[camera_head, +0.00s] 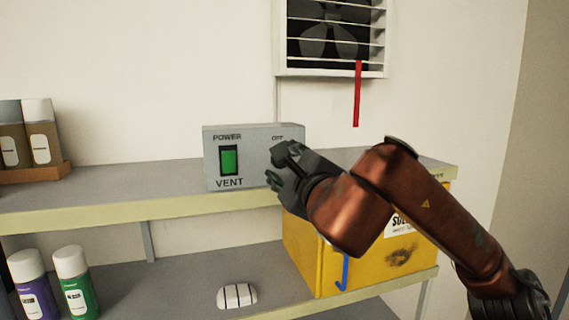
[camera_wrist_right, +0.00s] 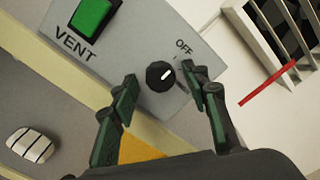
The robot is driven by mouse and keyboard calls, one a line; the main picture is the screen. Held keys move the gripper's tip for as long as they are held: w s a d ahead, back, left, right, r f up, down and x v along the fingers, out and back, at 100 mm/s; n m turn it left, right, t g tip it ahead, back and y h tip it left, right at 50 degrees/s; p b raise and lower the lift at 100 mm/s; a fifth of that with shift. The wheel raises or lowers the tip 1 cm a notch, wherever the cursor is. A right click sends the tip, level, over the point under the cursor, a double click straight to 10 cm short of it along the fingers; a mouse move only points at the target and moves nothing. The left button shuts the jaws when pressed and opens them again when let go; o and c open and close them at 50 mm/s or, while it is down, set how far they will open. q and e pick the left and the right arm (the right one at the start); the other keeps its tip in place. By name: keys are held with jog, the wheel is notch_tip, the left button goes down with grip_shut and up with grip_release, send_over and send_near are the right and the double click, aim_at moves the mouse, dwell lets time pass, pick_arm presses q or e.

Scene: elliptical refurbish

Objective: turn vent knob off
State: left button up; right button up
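The grey vent box (camera_head: 211,173) stands on the upper shelf, marked POWER, VENT and OFF, with a lit green switch (camera_head: 228,160). The black vent knob (camera_wrist_right: 160,76) shows in the right wrist view, its white pointer line angled up and right, toward the OFF side. My right gripper (camera_wrist_right: 158,91) is open, with one finger on either side of the knob and visible gaps. In the head view my right gripper (camera_head: 281,165) covers the knob. The green switch also shows in the right wrist view (camera_wrist_right: 92,18). My left gripper is not in view.
A wall fan (camera_head: 330,72) with a red ribbon (camera_head: 357,95) hangs above. A yellow box (camera_head: 310,250) and a white striped object (camera_head: 237,295) are on the lower shelf. Bottles (camera_head: 75,281) stand at the left.

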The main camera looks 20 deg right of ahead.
jog(key=s, duration=1.2)
jog(key=shift+d, duration=0.25)
jog(key=shift+d, duration=0.1)
